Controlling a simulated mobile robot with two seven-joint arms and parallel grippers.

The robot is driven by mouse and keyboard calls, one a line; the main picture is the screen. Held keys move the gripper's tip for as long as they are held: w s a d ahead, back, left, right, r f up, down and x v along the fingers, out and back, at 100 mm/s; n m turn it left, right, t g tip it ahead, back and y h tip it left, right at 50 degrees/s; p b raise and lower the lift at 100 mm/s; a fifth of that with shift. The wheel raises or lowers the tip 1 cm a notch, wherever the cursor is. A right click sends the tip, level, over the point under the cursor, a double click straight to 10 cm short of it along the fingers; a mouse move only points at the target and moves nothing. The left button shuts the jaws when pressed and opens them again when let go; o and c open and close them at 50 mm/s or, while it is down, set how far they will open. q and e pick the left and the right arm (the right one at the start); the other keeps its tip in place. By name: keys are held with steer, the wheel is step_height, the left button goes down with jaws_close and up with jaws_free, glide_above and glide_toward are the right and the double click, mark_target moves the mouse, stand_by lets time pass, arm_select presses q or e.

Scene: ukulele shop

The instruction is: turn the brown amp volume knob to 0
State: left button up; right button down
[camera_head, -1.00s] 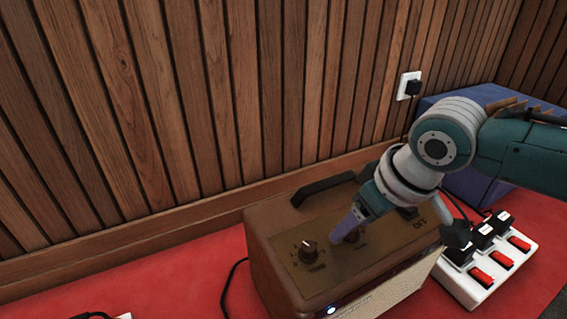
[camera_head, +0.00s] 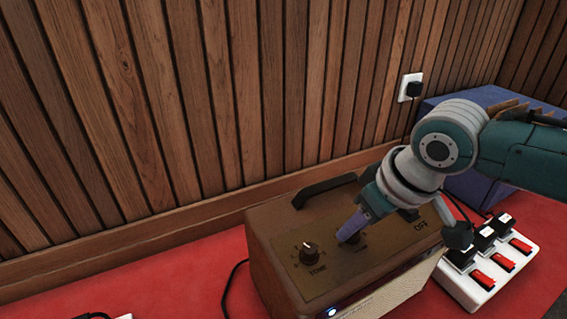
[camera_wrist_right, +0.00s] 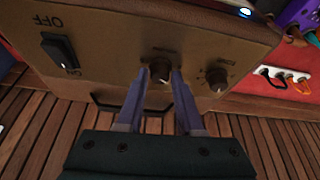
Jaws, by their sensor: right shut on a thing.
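The brown amp (camera_head: 270,222) stands on the red surface, with a control panel on its top. My right gripper (camera_head: 347,238) reaches down to the panel from the right. In the right wrist view its two purple fingers (camera_wrist_right: 160,82) are shut on a dark knob (camera_wrist_right: 159,68), the one in the middle of the panel; its label is mostly hidden. The tone knob (camera_head: 309,248) sits to its left in the head view and is untouched; it also shows in the right wrist view (camera_wrist_right: 216,79). The power switch (camera_wrist_right: 61,53) is beside the OFF and ON marks. My left gripper is not in view.
A black carry handle (camera_head: 322,187) rises at the amp's back edge. A white power strip (camera_head: 487,262) with black plugs and red switches lies to the right, before a blue box (camera_head: 470,190). A slatted wood wall (camera_head: 230,90) stands behind.

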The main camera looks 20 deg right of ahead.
steer(key=shift+d+r+n+y+p, duration=0.15)
steer(key=shift+n+y+p, duration=0.15)
steer(key=shift+n+p, duration=0.5)
steer(key=shift+n+g+y, duration=0.3)
steer(key=shift+n, duration=0.5)
steer(key=shift+w+f+n+g+y+b, duration=0.15)
steer(key=shift+n+y+b, duration=0.1)
steer(key=shift+n, duration=0.35)
steer(key=shift+s+f+n+g+y+b, duration=0.1)
steer(key=shift+n+g+y+b, duration=0.1)
steer(key=shift+n, duration=0.4)
steer(key=shift+d+n+g+y+b, duration=0.1)
steer(key=shift+n+g+y+b, duration=0.15)
steer(key=shift+n+b, duration=0.6)
steer(key=shift+n, duration=0.35)
